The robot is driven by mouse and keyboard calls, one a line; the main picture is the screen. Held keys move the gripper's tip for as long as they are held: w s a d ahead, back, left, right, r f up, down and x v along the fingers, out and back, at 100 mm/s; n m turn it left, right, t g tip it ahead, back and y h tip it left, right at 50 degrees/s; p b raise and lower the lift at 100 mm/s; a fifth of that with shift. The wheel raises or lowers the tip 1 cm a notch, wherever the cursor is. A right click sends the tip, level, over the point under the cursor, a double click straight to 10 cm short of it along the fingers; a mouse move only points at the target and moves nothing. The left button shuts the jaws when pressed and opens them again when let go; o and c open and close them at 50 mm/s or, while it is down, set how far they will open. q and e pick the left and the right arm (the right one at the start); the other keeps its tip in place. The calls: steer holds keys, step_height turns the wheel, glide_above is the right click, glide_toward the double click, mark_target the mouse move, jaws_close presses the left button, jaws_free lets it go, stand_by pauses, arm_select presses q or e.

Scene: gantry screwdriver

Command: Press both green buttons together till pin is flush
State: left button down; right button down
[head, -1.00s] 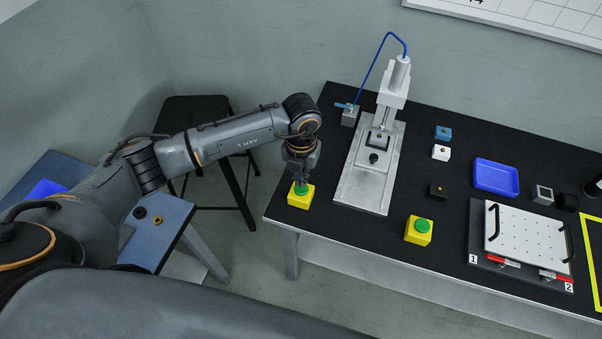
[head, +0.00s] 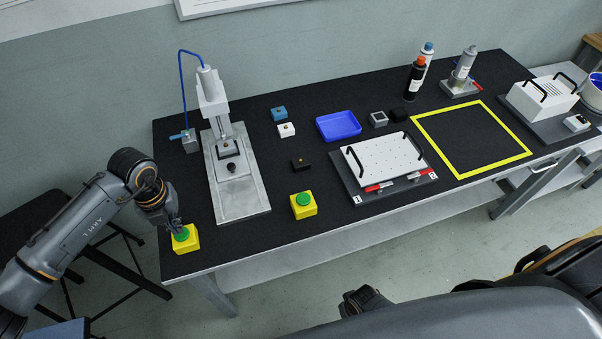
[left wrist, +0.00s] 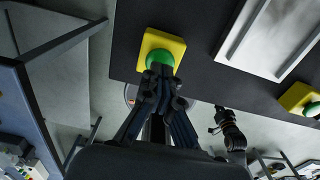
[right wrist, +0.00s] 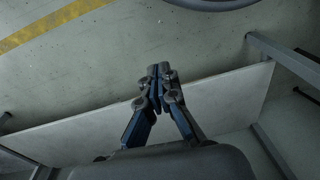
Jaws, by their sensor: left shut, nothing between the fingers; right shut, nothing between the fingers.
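The left green button (head: 182,234) sits on a yellow box at the bench's front left corner. My left gripper (head: 177,226) is shut with its fingertips at this button; I cannot tell whether it is pressed down. In the left wrist view the shut fingertips (left wrist: 160,72) overlap the green cap (left wrist: 160,60). The right green button (head: 304,199) stands on its own yellow box, with no gripper near it. My right gripper (right wrist: 160,72) is shut and empty, above the floor in front of the bench. The press (head: 213,95) stands on a metal plate; its pin is too small to make out.
A white perforated plate (head: 385,160) with handles lies right of the right button.

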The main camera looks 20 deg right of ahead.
mark_target(303, 198)
steer(key=w+a+r+m+g+y, duration=0.1)
steer(key=w+a+r+g, duration=0.1)
steer(key=w+a+r, duration=0.6)
step_height(303, 198, up, 16)
steer(key=f+n+g, duration=0.1)
steer(key=n+g, duration=0.2)
steer(key=w+r+n, duration=0.3)
steer(key=n, duration=0.2)
steer(key=w+r+n+t, duration=0.1)
steer(key=w+r+n, duration=0.2)
steer(key=n, duration=0.3)
steer(key=w+r+n+t, duration=0.1)
steer(key=w+r+n, duration=0.2)
steer(key=n, duration=0.3)
steer(key=shift+w+r+h, duration=0.3)
steer(key=shift+w+h, duration=0.1)
steer(key=w+d+r+n+t, duration=0.2)
steer(key=w+r+n, duration=0.7)
steer(key=n, duration=0.8)
steer(key=shift+h, duration=0.4)
steer(key=shift+s+d+f, duration=0.1)
steer(key=shift+s+f, duration=0.15)
steer(key=shift+f, duration=0.85)
steer(key=shift+s+d+f, duration=0.1)
steer(key=shift+s+f, duration=0.1)
steer(key=shift+f, duration=0.9)
